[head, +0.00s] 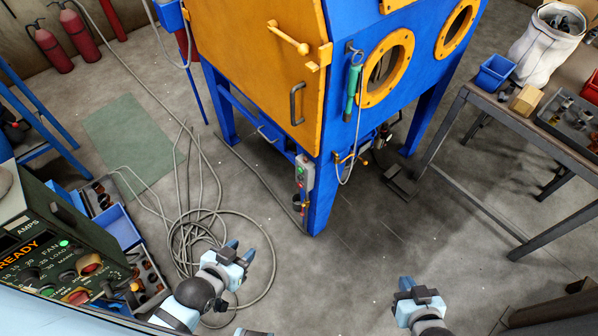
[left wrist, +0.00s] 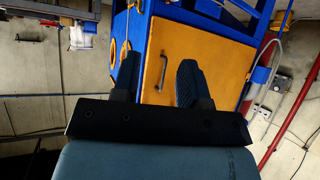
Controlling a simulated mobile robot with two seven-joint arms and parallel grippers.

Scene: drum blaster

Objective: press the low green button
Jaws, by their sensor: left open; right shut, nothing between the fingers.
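A small grey control box (head: 304,172) with a green button (head: 299,170) sits low on the front corner leg of the blue and orange blast cabinet (head: 262,60). Other small controls on the box are too small to tell apart. My left gripper (head: 240,250) is open and empty, below and left of the box in the head view, and apart from it. In the left wrist view its two fingers (left wrist: 158,82) stand apart before the orange cabinet door (left wrist: 170,65); I cannot make out the green button there. My right gripper (head: 407,284) is shut and empty, at lower right.
A coiled grey hose (head: 205,228) lies on the floor by my left gripper. A dark panel (head: 60,255) with knobs and a green light stands at lower left. A workbench (head: 480,110) with bins stands at right. The floor between my grippers is clear.

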